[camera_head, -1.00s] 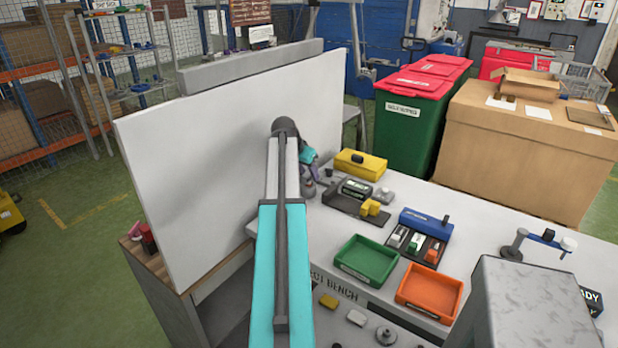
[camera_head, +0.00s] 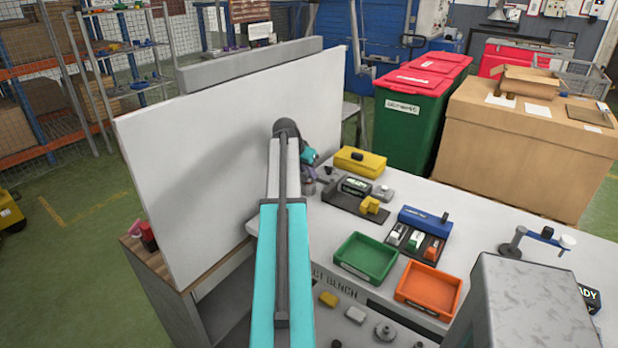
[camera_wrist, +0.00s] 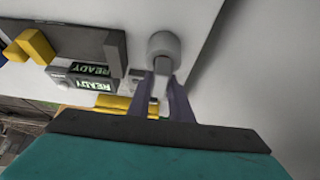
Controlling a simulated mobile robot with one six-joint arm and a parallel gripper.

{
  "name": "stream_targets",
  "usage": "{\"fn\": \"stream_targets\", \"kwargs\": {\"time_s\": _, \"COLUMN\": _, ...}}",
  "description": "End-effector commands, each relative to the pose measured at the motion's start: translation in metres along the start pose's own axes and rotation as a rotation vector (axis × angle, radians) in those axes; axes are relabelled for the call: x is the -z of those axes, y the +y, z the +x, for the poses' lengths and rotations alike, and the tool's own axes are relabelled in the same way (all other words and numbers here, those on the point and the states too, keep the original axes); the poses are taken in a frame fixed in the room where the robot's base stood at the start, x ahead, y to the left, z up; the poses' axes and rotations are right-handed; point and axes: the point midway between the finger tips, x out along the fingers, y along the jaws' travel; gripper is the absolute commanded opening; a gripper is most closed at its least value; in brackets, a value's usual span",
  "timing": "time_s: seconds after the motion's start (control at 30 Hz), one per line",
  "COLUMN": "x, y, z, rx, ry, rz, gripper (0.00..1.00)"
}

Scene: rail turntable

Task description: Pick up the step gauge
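In the wrist view, the two dark fingers of my gripper (camera_wrist: 161,92) sit on either side of the narrow stem of a grey stepped cylinder (camera_wrist: 163,44). I take this for the step gauge, though its steps are not clearly shown. The fingers are close to the stem; whether they press on it cannot be told. In the head view, my gripper (camera_head: 312,180) is at the far left end of the bench, beside the white panel. There my arm and its wrist largely hide the fingers and what lies between them.
A dark fixture with a READY display (camera_wrist: 92,70) and a yellow block (camera_head: 370,205) stands close by. A yellow case (camera_head: 360,162) lies behind it. A blue block (camera_head: 425,219), green tray (camera_head: 365,280) and orange tray (camera_head: 428,309) are nearer. The tall white panel (camera_head: 200,170) borders the left.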

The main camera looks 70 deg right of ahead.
Motion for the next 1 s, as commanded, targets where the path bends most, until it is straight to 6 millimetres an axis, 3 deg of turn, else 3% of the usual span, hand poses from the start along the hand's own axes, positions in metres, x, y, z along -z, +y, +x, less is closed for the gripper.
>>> {"fn": "stream_targets", "kwargs": {"time_s": 0.57, "x": 0.005, "y": -0.001, "z": -0.008, "rx": 0.0, "ry": 0.001, "rz": -0.001, "gripper": 0.0}}
{"fn": "stream_targets", "kwargs": {"time_s": 1.0, "x": 0.032, "y": -0.002, "z": -0.054, "rx": 0.002, "ry": 0.003, "rz": 0.0, "gripper": 0.0}}
